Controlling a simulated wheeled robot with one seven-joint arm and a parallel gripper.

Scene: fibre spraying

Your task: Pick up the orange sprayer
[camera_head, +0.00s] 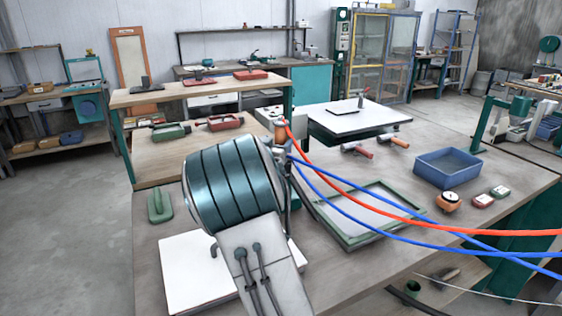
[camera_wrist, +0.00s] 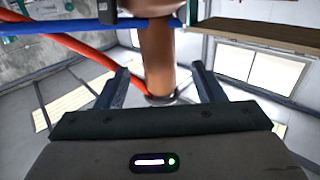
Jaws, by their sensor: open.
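The orange sprayer (camera_wrist: 157,55) shows in the wrist view as an orange-brown upright cylinder. It stands between the two fingers of my gripper (camera_wrist: 159,68), with a visible gap on each side. My gripper is open. In the head view a small orange part of the sprayer (camera_head: 281,131) shows just beyond my arm, above the workbench. A red hose (camera_head: 400,212) and blue hoses (camera_head: 350,212) run from near it toward the right edge. My arm hides the gripper and most of the sprayer in the head view.
The workbench carries a green-rimmed tray (camera_head: 345,238), a blue bin (camera_head: 448,178), an orange round item (camera_head: 448,203) and two rollers (camera_head: 357,151). A white board on a low stand (camera_head: 350,117) is behind. A green trowel-like tool (camera_head: 161,205) lies at the left.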

